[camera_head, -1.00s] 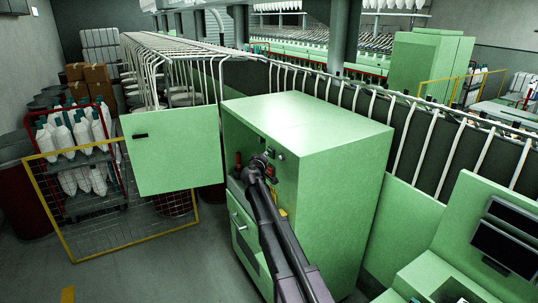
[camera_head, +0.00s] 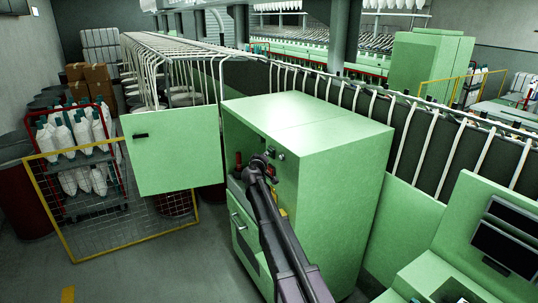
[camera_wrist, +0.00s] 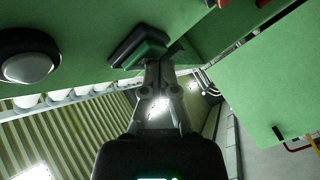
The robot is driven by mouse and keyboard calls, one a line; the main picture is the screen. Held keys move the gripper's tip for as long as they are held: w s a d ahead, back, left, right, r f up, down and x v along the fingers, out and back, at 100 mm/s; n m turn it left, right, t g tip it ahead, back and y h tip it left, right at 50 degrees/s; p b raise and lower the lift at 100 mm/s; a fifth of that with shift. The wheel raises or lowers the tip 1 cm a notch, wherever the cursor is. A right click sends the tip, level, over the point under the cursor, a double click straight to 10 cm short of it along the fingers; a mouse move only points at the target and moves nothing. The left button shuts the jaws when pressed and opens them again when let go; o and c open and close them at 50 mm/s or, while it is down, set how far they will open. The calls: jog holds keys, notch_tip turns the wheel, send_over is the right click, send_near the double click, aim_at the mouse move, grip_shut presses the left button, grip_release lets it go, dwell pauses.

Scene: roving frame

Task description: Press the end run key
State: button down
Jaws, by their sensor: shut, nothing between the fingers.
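A dark rectangular key with a green face (camera_wrist: 143,50) sticks out of the green panel at the top of the wrist view; I cannot read a label on it. My gripper (camera_wrist: 160,68) is shut and empty, with its fingertips at the key's lower right edge. I cannot tell whether they touch it. In the head view my gripper (camera_head: 260,160) is at the front of the green cabinet (camera_head: 335,190), and the key is not distinguishable there.
A round black-rimmed button with a pale dome (camera_wrist: 28,68) is left of the key in the wrist view. The open green door (camera_head: 170,155) hangs left of the cabinet. A yellow-framed mesh gate (camera_head: 120,215) stands on the floor at left.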

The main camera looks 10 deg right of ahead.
jog(key=shift+s+a, duration=0.25)
jog(key=shift+a, duration=0.4)
jog(key=shift+a, duration=0.1)
jog(key=shift+s+a, duration=0.25)
jog(key=shift+a, duration=0.5)
jog(key=shift+s+a, duration=0.25)
jog(key=shift+a, duration=0.55)
jog(key=shift+s+a, duration=0.25)
jog(key=shift+a, duration=0.5)
jog(key=s+d+f+m+g+b, duration=0.1)
jog(key=s+d+f+m+g, duration=0.2)
jog(key=s, duration=0.4)
jog(key=s+d+f+g, duration=0.2)
jog(key=s+f+g, duration=0.1)
jog(key=s+f, duration=0.3)
jog(key=s+d+f+m+g+b, duration=0.1)
jog(key=s+d+f+m+g, duration=0.15)
jog(key=s, duration=0.55)
jog(key=s+a+f+g+y, duration=0.2)
jog(key=s+f+g+y, duration=0.1)
jog(key=s, duration=0.8)
jog(key=s+a+f+g+y, duration=0.3)
jog(key=s+f+g+y, duration=0.1)
jog(key=s, duration=0.8)
jog(key=shift+s+a+f+n+y+b, duration=0.2)
jog(key=shift+f+n+y+b, duration=0.2)
jog(key=shift+f, duration=0.35)
